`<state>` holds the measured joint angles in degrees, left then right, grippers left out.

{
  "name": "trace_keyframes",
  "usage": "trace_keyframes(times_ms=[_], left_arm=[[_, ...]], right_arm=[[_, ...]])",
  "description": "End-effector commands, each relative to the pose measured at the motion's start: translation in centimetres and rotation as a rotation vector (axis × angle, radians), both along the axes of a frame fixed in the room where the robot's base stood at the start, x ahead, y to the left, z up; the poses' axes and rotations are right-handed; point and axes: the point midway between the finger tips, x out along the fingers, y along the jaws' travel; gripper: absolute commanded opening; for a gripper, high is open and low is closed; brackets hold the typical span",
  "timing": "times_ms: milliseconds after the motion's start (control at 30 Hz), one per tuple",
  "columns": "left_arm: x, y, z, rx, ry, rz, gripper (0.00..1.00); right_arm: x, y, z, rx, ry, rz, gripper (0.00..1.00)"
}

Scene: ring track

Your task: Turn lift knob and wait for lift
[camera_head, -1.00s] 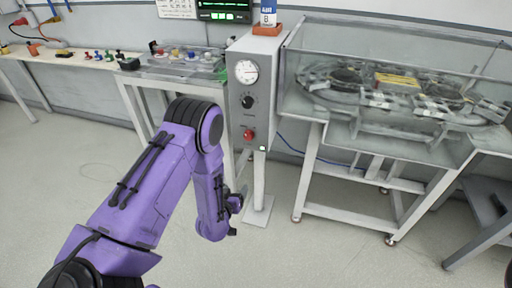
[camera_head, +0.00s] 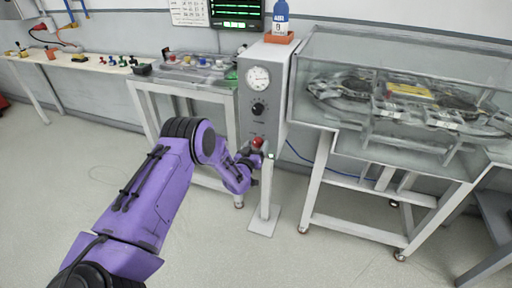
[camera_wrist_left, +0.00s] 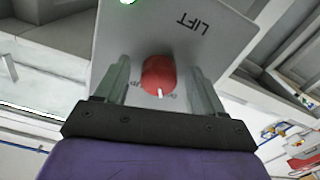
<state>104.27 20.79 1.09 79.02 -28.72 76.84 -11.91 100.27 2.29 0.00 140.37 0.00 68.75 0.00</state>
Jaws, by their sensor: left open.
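The red lift knob (camera_head: 257,143) sits low on the front of the grey control box (camera_head: 277,84). In the left wrist view the red knob (camera_wrist_left: 159,75) has a white mark on it, and the panel around it reads LIFT. My left gripper (camera_head: 262,152) is at the knob. In the left wrist view the fingers of my left gripper (camera_wrist_left: 160,84) are open, one on each side of the knob, with gaps visible. My right gripper is not in view.
A blue bottle (camera_head: 280,17) stands on top. A glass-covered ring track (camera_head: 410,95) is to the right. A bench with small parts (camera_head: 185,68) is to the left.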

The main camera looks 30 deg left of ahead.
Motion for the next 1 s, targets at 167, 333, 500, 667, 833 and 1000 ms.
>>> trace_keyframes(times_ms=[167,333,500,667,833,1000], left_arm=[[0.0,0.0,0.0,0.0,0.0,0.0,0.4],[0.0,0.0,0.0,0.0,0.0,0.001,0.13],[0.0,0.0,0.0,0.014,0.003,0.0,0.13],[0.0,0.0,-0.1,0.064,0.014,0.0,0.13],[0.0,0.0,-0.2,0.171,0.041,-0.001,0.13],[-0.1,0.0,-0.2,0.319,0.076,-0.002,0.13]], right_arm=[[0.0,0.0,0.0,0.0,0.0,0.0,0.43],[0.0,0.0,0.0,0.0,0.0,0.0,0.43],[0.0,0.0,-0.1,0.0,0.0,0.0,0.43],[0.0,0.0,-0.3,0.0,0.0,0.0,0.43],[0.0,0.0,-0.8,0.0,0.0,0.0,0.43],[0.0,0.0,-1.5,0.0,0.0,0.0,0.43]])
